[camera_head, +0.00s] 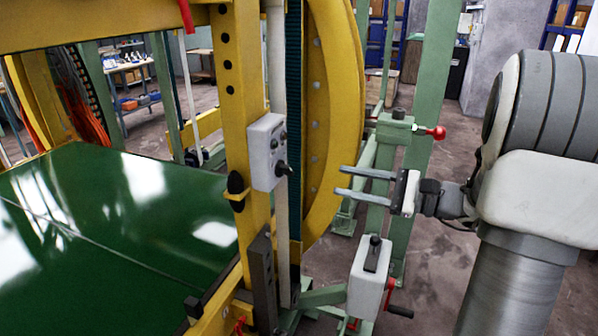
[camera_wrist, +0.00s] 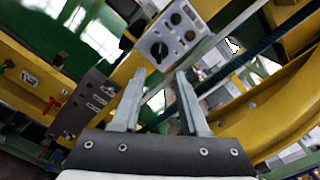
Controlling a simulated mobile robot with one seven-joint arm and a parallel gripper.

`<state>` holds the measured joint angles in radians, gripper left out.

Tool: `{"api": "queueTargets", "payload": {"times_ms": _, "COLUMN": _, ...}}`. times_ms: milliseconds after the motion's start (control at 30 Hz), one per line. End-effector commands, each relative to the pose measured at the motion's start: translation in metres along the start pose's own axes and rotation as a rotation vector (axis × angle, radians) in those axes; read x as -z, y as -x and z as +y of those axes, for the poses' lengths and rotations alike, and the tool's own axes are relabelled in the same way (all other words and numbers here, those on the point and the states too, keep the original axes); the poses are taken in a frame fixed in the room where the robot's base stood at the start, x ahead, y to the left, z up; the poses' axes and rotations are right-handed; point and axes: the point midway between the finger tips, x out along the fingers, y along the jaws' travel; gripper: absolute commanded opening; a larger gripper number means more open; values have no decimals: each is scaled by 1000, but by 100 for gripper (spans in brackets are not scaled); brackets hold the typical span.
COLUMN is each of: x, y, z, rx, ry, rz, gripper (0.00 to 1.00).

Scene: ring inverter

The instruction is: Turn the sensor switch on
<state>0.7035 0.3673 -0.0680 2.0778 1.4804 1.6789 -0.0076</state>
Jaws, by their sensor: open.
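A grey control box (camera_head: 267,152) with several dark knobs is fixed to the yellow upright post. In the wrist view the control box (camera_wrist: 178,30) shows a black rotary knob (camera_wrist: 159,50) on a pale round plate and small buttons. I cannot read any label, so I cannot tell which control is the sensor switch. My gripper (camera_head: 340,181) is open and empty, to the right of the control box and apart from it. In the wrist view my gripper (camera_wrist: 160,74) has its fingers spread, with the knob just beyond the tips.
A yellow ring (camera_head: 340,90) stands behind my gripper. A green post (camera_head: 420,130) carries a red-ended lever (camera_head: 436,132). A white box (camera_head: 367,277) with a black handle is below my gripper. A green table (camera_head: 110,230) fills the left. A dark metal panel (camera_wrist: 90,105) is left of my fingers.

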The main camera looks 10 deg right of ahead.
Motion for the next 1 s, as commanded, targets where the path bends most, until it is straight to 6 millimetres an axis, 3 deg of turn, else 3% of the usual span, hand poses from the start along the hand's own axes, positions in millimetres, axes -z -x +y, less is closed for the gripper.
{"api": "queueTargets", "payload": {"times_ms": 300, "x": -1, "y": -70, "z": 1, "rx": -3, "ry": 0, "rz": -3, "gripper": 44}}
{"api": "queueTargets", "payload": {"times_ms": 500, "x": 0, "y": -98, "z": 1, "rx": -3, "ry": 0, "rz": -1, "gripper": 44}}
{"api": "queueTargets", "payload": {"times_ms": 933, "x": 0, "y": -108, "z": 0, "rx": -1, "ry": 0, "rz": 1, "gripper": 44}}
{"api": "queueTargets", "payload": {"times_ms": 1000, "x": 0, "y": -108, "z": 0, "rx": -1, "ry": 0, "rz": 1, "gripper": 33}}
